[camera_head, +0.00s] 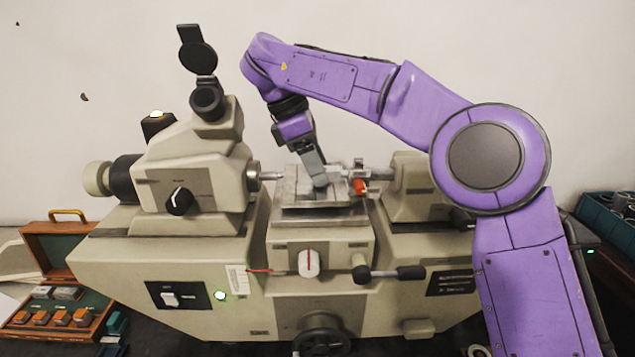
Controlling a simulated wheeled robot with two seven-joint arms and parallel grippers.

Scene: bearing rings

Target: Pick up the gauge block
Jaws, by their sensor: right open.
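My right gripper (318,178) reaches down from the purple arm onto the small metal stage (293,206) in the middle of the beige measuring machine. Its fingers are grey and their tips are at the stage top; the gap between them is hard to see from here. I cannot make out a separate gauge block at the fingertips; the gripper may hide it, or it blends with the grey metal of the stage. My left gripper is not in view.
The machine's spindle (270,176) is left of the stage, and a red-orange part (360,187) is just right of it. An open wooden case (62,310) with several small blocks lies at lower left. A teal crate (610,222) stands at right.

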